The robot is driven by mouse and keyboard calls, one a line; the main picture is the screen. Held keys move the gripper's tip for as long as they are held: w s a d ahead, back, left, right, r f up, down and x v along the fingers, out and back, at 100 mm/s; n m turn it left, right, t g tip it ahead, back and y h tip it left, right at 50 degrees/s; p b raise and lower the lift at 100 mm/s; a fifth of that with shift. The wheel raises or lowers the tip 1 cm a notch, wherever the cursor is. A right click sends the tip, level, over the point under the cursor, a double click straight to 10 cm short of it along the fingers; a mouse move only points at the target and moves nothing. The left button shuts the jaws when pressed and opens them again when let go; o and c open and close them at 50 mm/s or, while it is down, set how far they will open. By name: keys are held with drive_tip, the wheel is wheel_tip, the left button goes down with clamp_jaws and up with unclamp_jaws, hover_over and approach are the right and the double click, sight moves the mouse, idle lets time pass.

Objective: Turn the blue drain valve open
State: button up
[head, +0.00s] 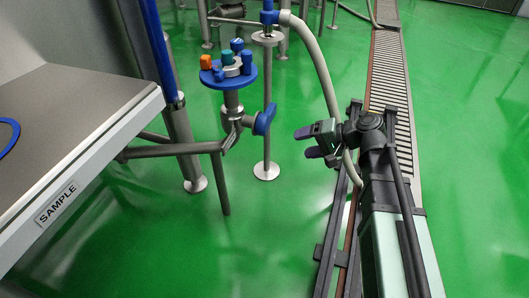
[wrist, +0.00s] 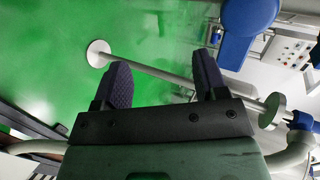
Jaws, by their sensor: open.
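The blue drain valve (head: 265,118) has a blue paddle-shaped handle on the right side of a grey pipe fitting, below a small round blue table. In the wrist view what looks like its handle (wrist: 245,28) is at the upper right, cut off by the top edge. My gripper (head: 308,142) is open and empty, to the right of the valve and apart from it. In the wrist view my gripper's two dark ribbed fingers (wrist: 160,82) stand wide apart with nothing between them. Part of the handle's far side is hidden.
A metal stand (head: 267,172) with a round foot rises just behind the valve. A pale hose (head: 322,72) hangs between it and my arm. The blue table (head: 229,84) bears several coloured parts. A bench labelled SAMPLE (head: 75,110) is at left. Green floor lies open in front.

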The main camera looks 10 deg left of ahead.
drive_tip(key=w+a+f+y+b, duration=0.2)
drive_tip(key=y, duration=0.1)
drive_tip(key=m+t+y+p, duration=0.1)
drive_tip(key=y+p, duration=0.2)
approach(274, 113)
drive_tip(key=a, duration=0.5)
drive_tip(key=w+a, duration=0.1)
drive_tip(key=a, duration=0.6)
drive_tip(key=shift+w+a+r, duration=0.15)
drive_tip(key=shift+a+r, duration=0.05)
drive_tip(key=shift+a, duration=0.2)
clamp_jaws()
